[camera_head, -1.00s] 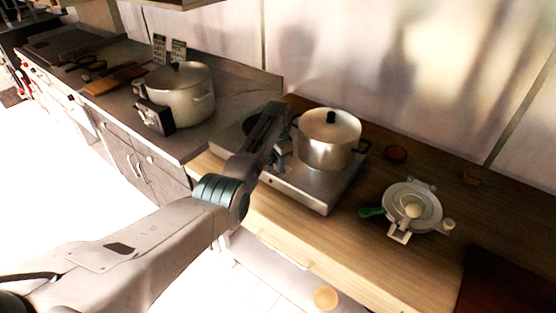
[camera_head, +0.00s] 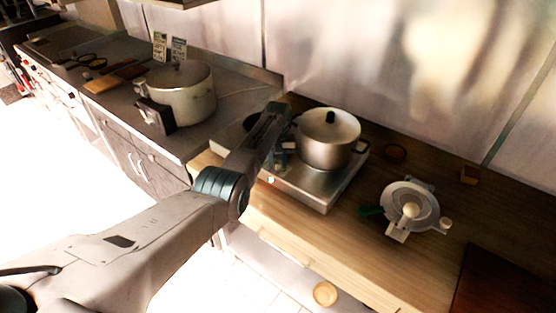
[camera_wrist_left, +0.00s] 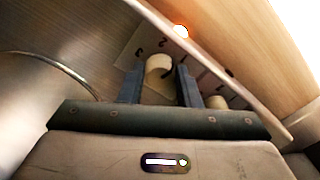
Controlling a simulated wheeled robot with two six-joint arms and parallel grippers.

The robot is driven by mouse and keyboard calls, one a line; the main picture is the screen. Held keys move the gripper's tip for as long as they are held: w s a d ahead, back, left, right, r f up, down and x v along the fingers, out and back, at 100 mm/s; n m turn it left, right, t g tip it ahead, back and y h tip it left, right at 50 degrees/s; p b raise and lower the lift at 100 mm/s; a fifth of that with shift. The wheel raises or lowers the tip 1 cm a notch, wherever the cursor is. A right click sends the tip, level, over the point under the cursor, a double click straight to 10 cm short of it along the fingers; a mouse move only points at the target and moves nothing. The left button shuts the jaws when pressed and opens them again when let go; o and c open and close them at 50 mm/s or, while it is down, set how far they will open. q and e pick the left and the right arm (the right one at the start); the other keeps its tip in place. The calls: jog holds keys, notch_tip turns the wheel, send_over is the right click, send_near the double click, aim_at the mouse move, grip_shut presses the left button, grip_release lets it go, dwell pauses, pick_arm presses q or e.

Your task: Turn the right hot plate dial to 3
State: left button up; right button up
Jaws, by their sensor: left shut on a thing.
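The steel hot plate (camera_head: 322,198) sits on the wooden counter and carries a lidded steel pot (camera_head: 328,143). My left gripper (camera_head: 280,160) is at the left part of the hot plate's front, and my arm hides much of that side. In the left wrist view, the left gripper (camera_wrist_left: 159,72) is shut on a cream dial (camera_wrist_left: 159,62), one finger on each side. A second cream dial (camera_wrist_left: 216,102) is lower right in that picture, clear of the fingers. Numerals are printed by the held dial, but its exact setting is unclear. My right gripper is out of view.
A small lamp (camera_wrist_left: 180,31) glows near the held dial. A larger pot (camera_head: 186,98) stands on the grey counter to the left.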

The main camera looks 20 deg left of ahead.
pick_arm(q)
jog(key=n, duration=0.4)
jog(key=shift+w+r+n, duration=0.2)
jog(key=shift+r+n, duration=0.1)
jog(key=n, duration=1)
jog(key=shift+n, duration=0.4)
jog(key=n, duration=0.4)
jog(key=shift+r+n, duration=0.1)
jog(key=shift+n, duration=0.3)
jog(key=o, duration=0.8)
jog(key=shift+o, duration=0.8)
jog(key=shift+s, duration=0.1)
jog(key=shift+f, duration=0.2)
jog(key=shift+r, duration=0.15)
